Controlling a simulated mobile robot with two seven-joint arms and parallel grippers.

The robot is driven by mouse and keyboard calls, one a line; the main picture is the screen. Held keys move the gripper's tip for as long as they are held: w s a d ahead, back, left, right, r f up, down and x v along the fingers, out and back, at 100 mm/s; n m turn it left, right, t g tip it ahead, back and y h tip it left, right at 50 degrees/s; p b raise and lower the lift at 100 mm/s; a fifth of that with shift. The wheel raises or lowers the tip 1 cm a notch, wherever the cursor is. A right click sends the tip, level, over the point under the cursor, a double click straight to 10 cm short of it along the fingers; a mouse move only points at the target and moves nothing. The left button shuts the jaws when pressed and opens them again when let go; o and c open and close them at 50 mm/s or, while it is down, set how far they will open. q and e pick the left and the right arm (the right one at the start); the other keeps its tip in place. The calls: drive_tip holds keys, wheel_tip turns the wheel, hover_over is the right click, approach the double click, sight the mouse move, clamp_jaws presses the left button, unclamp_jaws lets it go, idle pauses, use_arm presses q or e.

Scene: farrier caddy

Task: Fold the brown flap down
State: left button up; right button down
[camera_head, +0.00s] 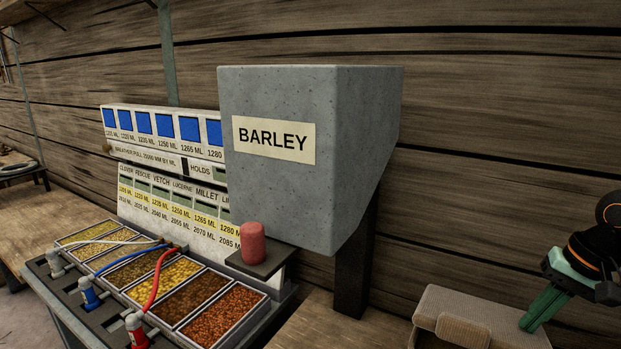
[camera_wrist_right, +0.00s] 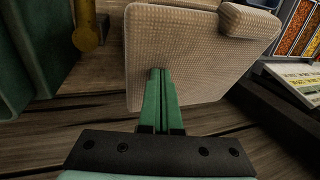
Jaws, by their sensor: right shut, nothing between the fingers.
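The brown flap (camera_head: 490,312) is a tan, woven-textured panel with a rounded tab on it, at the bottom right of the head view. The lower part is cut off by the frame edge. In the right wrist view the flap (camera_wrist_right: 195,45) fills the upper middle, with its tab at the upper right. My right gripper (camera_head: 528,324) has green fingers, shut and empty, at the right side of the flap. In the right wrist view its fingertips (camera_wrist_right: 157,72) overlap the flap's face; I cannot tell whether they touch. My left gripper is not in view.
A grey barley hopper (camera_head: 290,190) stands left of the flap on a dark post. A red cylinder (camera_head: 253,243) sits on a small ledge beneath it. Grain trays (camera_head: 190,290) and a label board (camera_head: 165,205) are further left. A plank wall (camera_head: 500,130) stands behind.

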sight(531, 337)
drive_tip(key=shift+s+a+f, duration=0.15)
drive_tip(key=shift+s+f, duration=0.15)
drive_tip(key=shift+f, duration=0.4)
drive_tip(key=shift+s+a+f, duration=0.15)
drive_tip(key=shift+s+f, duration=0.1)
drive_tip(key=shift+f, duration=0.25)
drive_tip(key=shift+s+f, duration=0.1)
drive_tip(key=shift+f, duration=0.25)
drive_tip(key=r+p, duration=0.1)
drive_tip(key=p, duration=0.1)
drive_tip(key=r+p, duration=0.1)
drive_tip(key=p, duration=0.1)
drive_tip(key=shift+w+r, duration=0.25)
drive_tip(key=shift+w, duration=0.15)
drive_tip(key=shift+f, duration=0.1)
